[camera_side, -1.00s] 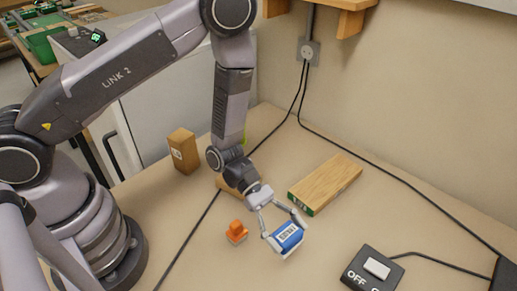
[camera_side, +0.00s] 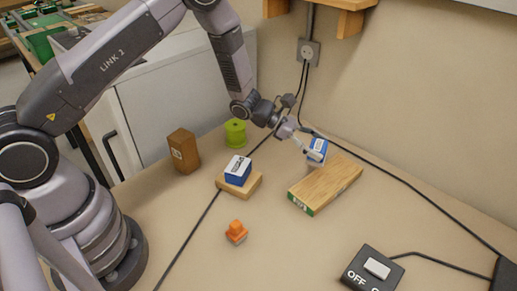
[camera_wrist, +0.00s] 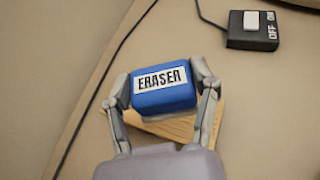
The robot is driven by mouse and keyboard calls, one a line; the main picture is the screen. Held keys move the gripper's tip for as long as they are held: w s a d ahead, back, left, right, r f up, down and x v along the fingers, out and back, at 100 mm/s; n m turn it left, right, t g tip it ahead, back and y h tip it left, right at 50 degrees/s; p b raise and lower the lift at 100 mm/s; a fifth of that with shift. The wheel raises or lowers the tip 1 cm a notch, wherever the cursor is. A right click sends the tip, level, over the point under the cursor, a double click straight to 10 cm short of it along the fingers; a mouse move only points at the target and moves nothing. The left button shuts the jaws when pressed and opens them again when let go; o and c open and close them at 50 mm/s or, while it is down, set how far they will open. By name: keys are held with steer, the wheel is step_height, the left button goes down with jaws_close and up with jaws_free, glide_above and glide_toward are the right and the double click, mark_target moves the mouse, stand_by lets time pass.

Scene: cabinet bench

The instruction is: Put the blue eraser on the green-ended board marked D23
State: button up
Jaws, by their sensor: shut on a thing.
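My gripper (camera_side: 304,145) is shut on a blue eraser (camera_side: 317,151) and holds it above the far end of the green-ended board (camera_side: 325,186). In the wrist view the eraser (camera_wrist: 165,90) sits between both fingers, its label reading ERASER facing the camera. The board (camera_wrist: 178,128) shows partly below it there, the rest hidden by the eraser and my gripper. The board's green end (camera_side: 308,210) faces the front in the side view; its marking is too small to read. A gap between eraser and board is hard to judge.
A second blue block with a white label (camera_side: 237,170) rests on a small wooden board (camera_side: 239,187). A brown block (camera_side: 183,151), a green spool (camera_side: 235,132) and an orange piece (camera_side: 236,232) stand nearby. A switch box (camera_side: 373,270) is at the front right. Black cables cross the bench.

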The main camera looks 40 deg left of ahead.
glide_above(327, 178)
steer(key=f, duration=0.5)
steer(key=shift+s+f, duration=0.2)
steer(key=shift+f, duration=0.15)
steer(key=shift+w+f, duration=0.2)
steer(key=shift+f, duration=1.55)
steer(key=shift+f, duration=0.15)
steer(key=o, duration=1.1)
steer(key=shift+o, duration=0.2)
